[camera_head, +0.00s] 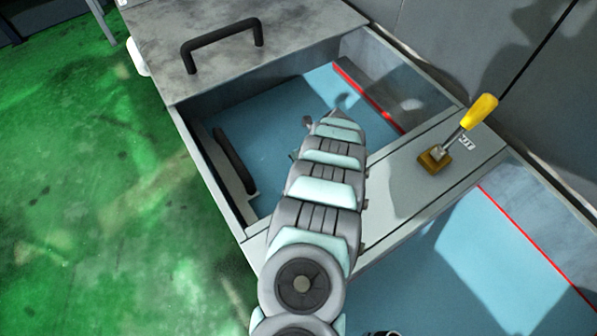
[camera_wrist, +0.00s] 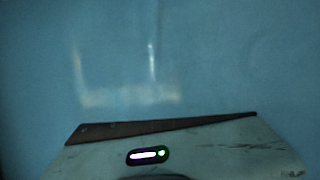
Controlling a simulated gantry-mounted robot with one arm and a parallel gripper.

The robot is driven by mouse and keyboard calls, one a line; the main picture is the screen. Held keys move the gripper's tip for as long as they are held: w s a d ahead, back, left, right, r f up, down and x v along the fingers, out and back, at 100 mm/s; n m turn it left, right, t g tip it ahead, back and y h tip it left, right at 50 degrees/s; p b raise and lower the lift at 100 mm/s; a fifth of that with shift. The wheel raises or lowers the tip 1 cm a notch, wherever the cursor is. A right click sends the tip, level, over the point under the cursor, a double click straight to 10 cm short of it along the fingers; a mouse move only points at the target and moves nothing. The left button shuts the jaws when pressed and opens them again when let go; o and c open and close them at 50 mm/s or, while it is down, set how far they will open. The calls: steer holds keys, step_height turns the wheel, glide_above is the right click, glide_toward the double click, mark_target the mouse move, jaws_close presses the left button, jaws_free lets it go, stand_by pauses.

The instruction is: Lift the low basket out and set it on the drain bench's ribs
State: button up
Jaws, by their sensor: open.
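I cannot make out the low basket or the drain bench's ribs in either view. In the head view my arm reaches over an open tank (camera_head: 262,118) holding blue liquid, and it hides part of the inside. A dark bar handle (camera_head: 235,160) lies along a grey strip at the tank's left side; I cannot tell whether it belongs to the basket. The wrist view shows the body of my gripper (camera_wrist: 190,150), with a lit indicator and a brown strip, above a plain blue surface. My gripper is open, with nothing seen in it.
A grey lid (camera_head: 235,20) with a black handle (camera_head: 222,45) covers the tank's far end. A yellow-handled lever (camera_head: 478,112) stands on the divider at right. A second blue tank (camera_head: 460,265) with a red line lies nearer. The green floor (camera_head: 90,190) at left is clear.

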steer(key=shift+x, duration=1.05)
jaws_close()
stand_by(0.6)
